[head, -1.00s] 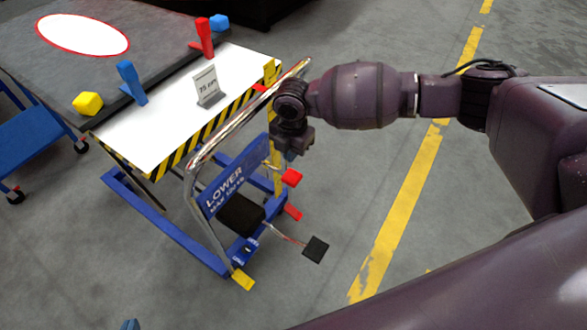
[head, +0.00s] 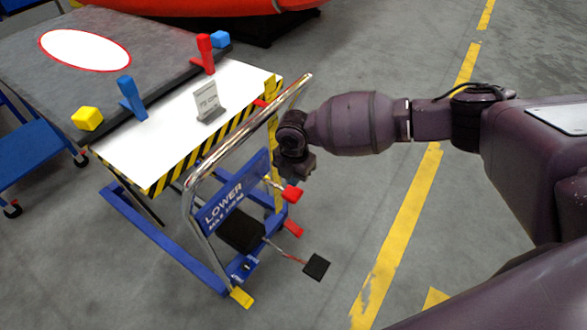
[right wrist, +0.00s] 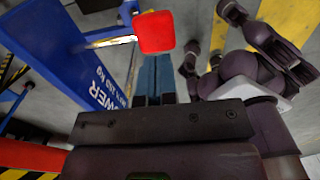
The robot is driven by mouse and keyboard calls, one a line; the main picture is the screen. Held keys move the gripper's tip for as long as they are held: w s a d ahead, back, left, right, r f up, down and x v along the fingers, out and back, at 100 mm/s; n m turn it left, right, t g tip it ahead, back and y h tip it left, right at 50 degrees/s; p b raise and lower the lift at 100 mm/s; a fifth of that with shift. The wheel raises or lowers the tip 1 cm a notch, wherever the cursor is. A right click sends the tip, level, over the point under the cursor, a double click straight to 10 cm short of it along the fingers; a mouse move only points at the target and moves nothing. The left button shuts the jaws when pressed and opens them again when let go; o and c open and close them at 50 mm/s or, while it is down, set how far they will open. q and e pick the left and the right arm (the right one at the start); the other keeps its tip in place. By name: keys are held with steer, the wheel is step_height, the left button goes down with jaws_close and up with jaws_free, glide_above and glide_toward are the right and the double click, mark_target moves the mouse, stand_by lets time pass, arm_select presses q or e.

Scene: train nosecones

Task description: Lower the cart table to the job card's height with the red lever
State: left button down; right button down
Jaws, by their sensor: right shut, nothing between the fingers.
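The cart table has a white top (head: 165,150) with a black-and-yellow striped edge on a blue frame marked LOWER (head: 222,206). The job card (head: 207,102) stands upright on it; its print is too blurred to read now. The red lever's knob (head: 293,193) sticks out of the frame's right side; in the right wrist view the knob (right wrist: 154,32) sits on a metal rod. My right gripper (head: 297,176) is just above the knob in the head view. Its blue-grey fingers (right wrist: 155,75) are shut and empty, close to the knob; I cannot tell whether they touch. My left gripper is out of view.
A chrome push handle (head: 250,130) rises beside the gripper. A yellow upright post (head: 277,150) stands behind it. A second red piece (head: 293,229) and a black pedal (head: 316,267) are lower down. A grey slab (head: 150,60) with coloured clamps adjoins the top. Floor to the right is clear.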

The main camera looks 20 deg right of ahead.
mark_target(294, 193)
step_height(294, 193, down, 4)
steer(key=shift+r, duration=0.15)
steer(key=shift+f, duration=0.35)
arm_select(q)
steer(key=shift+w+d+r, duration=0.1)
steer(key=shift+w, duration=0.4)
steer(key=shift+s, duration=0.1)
arm_select(e)
steer(key=shift+f, duration=0.15)
